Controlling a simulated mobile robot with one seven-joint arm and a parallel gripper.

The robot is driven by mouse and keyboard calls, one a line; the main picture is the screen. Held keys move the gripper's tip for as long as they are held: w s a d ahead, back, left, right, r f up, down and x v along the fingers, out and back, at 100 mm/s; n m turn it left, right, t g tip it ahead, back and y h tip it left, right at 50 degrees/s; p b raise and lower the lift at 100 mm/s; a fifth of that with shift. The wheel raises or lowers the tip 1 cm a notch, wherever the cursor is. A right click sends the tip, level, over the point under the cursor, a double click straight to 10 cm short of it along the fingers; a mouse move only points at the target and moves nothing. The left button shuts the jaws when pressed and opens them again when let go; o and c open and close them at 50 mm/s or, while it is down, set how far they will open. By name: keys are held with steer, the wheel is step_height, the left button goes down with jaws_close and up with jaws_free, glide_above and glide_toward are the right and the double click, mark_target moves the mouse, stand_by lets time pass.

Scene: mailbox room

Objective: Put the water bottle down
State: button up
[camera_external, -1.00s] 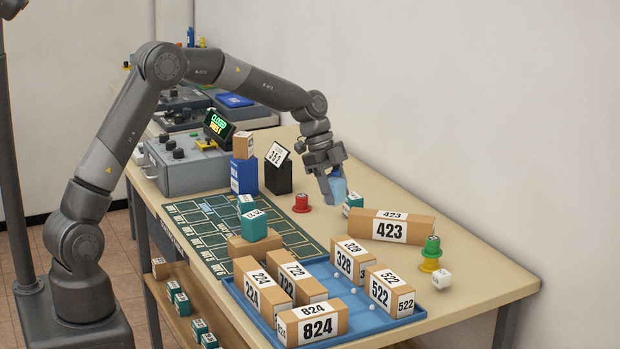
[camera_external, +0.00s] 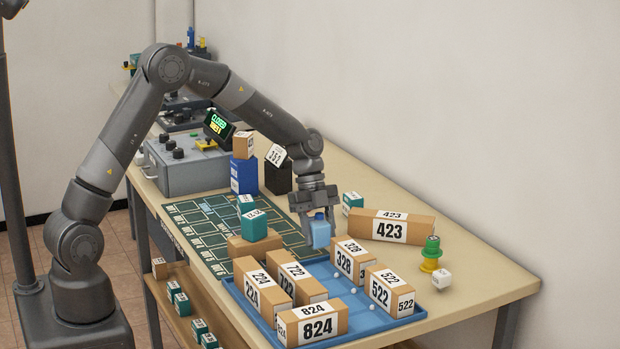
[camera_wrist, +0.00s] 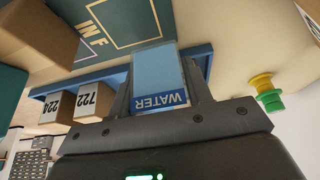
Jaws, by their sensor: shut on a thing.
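The water bottle (camera_external: 321,233) is a small light-blue block-like bottle. It shows close up in the wrist view, with a dark-blue WATER label (camera_wrist: 160,102). My gripper (camera_external: 318,213) is shut on it, one finger on each side. The bottle looks upright between the green marked mat (camera_external: 210,240) and the back rim of the blue tray (camera_external: 378,325). I cannot tell whether its base touches the table.
The tray holds several numbered boxes, including box 328 (camera_external: 352,262) close to the bottle. Box 423 (camera_external: 392,227) lies to the right. A brown box with a teal box (camera_external: 254,225) on top stands left. A green-yellow stack (camera_external: 431,255) stands at right.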

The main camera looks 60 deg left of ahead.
steer(key=shift+f, duration=1.05)
steer(key=shift+f, duration=0.15)
steer(key=o, duration=1)
steer(key=shift+o, duration=0.2)
